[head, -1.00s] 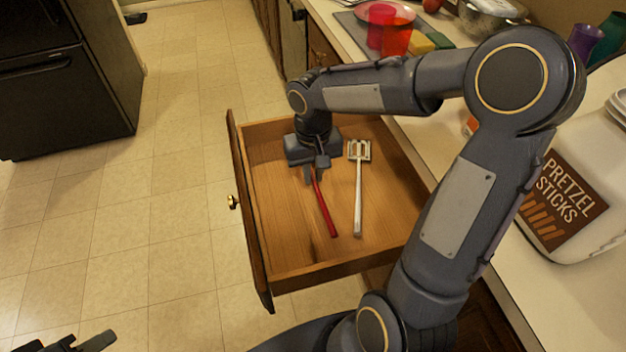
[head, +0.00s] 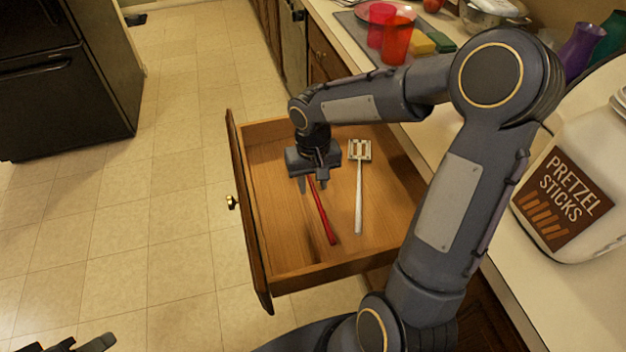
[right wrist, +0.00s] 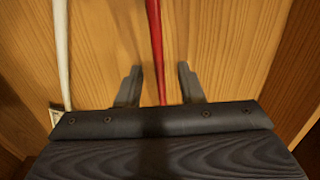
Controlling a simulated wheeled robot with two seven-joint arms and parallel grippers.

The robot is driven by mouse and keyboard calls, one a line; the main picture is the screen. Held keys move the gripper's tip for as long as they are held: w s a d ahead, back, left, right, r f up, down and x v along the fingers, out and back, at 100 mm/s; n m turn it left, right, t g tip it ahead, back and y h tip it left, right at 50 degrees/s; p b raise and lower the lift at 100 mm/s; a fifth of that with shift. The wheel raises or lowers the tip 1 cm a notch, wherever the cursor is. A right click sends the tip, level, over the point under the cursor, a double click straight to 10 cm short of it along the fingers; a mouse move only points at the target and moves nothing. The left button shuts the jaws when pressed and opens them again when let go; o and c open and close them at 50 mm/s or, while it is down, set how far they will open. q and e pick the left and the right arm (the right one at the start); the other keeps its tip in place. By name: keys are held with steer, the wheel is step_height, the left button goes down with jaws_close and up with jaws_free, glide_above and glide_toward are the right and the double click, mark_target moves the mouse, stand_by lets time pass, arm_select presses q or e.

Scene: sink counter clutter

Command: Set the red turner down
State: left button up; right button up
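The red turner (head: 321,213) lies in the open wooden drawer (head: 280,270). Its red handle slants toward the drawer's front-right; its other end is hidden under my right gripper (head: 313,185). In the right wrist view the red handle (right wrist: 155,35) runs between the two spread fingers of my right gripper (right wrist: 158,82), with a gap on both sides. That gripper is open, low over the drawer floor. Part of my left gripper (head: 78,345) shows at the bottom left edge, far from the drawer; its opening is unclear.
A white-handled utensil with a slotted head (head: 359,190) lies to the right of the turner. The counter at right holds red cups (head: 397,42), sponges (head: 440,42) and a pretzel sticks jar (head: 565,200).

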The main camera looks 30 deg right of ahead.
mark_target(313, 186)
steer(key=shift+r+p, duration=0.3)
steer(key=shift+r, duration=0.25)
step_height(313, 186, up, 11)
steer(key=p, duration=0.2)
steer(key=s+a+t+y, duration=0.2)
steer(key=s, duration=0.7)
steer(key=s+a+n+t+y, duration=0.1)
steer(key=s+a+t, duration=0.1)
steer(key=s, duration=0.6)
steer(key=shift+s+a+t+y, duration=0.35)
steer(key=shift+t+y, duration=0.05)
steer(key=shift+t, duration=0.4)
steer(key=shift+f, duration=0.1)
